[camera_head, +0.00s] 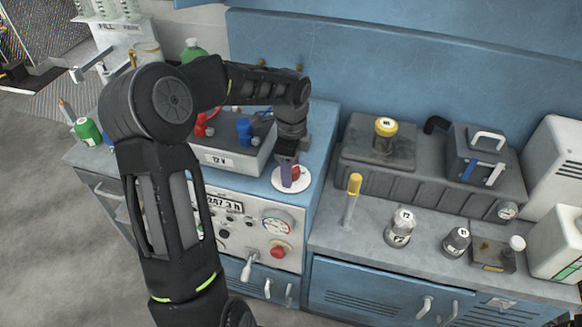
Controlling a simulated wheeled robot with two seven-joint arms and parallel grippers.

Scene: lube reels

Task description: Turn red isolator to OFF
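The red isolator (296,173) shows as a small red part on a round white disc (291,187), on top of the cabinet to the right of the 12 V battery. My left gripper (288,174) points down right at it, and its finger hides most of the red part. I cannot tell whether the fingers are closed on it or only around it. My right gripper is not in view.
The 12 V battery (225,160) with red and blue terminals stands close left. Below is a panel with a gauge (277,222) and a red knob (279,251). A yellow-handled tool (353,188) and jars (400,228) stand on the right bench.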

